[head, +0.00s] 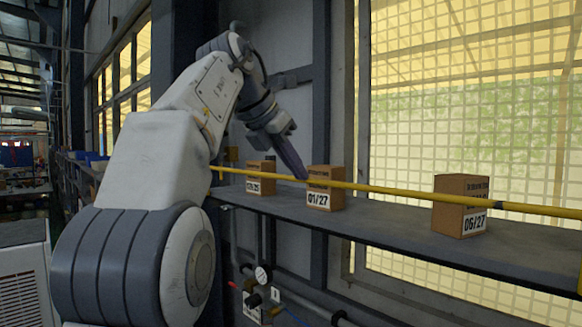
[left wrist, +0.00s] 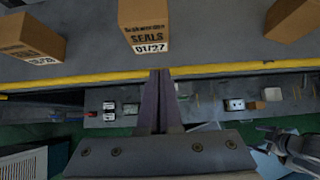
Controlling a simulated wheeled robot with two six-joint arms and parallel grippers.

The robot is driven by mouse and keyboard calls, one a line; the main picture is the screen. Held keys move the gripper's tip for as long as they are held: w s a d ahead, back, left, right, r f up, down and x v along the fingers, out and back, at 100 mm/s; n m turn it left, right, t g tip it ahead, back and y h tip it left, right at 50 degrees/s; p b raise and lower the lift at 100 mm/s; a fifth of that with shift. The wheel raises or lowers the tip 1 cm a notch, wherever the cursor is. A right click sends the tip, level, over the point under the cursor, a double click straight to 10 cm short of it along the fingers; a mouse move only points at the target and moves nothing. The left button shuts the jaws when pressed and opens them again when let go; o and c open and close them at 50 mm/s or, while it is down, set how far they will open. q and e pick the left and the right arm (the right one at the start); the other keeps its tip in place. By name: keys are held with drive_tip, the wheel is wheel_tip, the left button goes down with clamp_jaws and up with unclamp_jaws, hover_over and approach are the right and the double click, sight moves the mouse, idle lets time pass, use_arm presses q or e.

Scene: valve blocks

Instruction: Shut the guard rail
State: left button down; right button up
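The guard rail (head: 400,191) is a thin yellow bar with a dark band near its right part. It runs across the front of the shelf, before the boxes. In the left wrist view the rail (left wrist: 90,77) crosses the picture just past my fingertips. My left gripper (head: 303,176) points down beside the middle box, close to the rail. In the left wrist view its two dark fingers (left wrist: 160,75) are together, with nothing seen between them. Their tips overlap the rail's edge in that view; I cannot tell whether they touch it.
A grey shelf (head: 390,230) holds a box marked 01/27 (head: 325,188), a box marked 06/27 (head: 460,206) and a smaller-looking box (head: 260,178) at left. Pipes and a gauge (head: 263,274) sit below the shelf. A meshed window (head: 470,110) stands behind.

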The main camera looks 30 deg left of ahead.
use_arm(q)
drive_tip(key=shift+w+d+f, duration=0.15)
drive_tip(key=shift+w+f, duration=0.2)
drive_tip(key=shift+w, duration=0.15)
drive_tip(key=s+a+r, duration=0.2)
drive_tip(key=s, duration=0.6)
drive_tip(key=s+a+r, duration=0.2)
drive_tip(key=s, duration=0.5)
drive_tip(key=shift+s+a+r+b, duration=0.2)
drive_tip(key=shift+s+a+b, duration=0.1)
drive_tip(key=shift+s+a, duration=0.1)
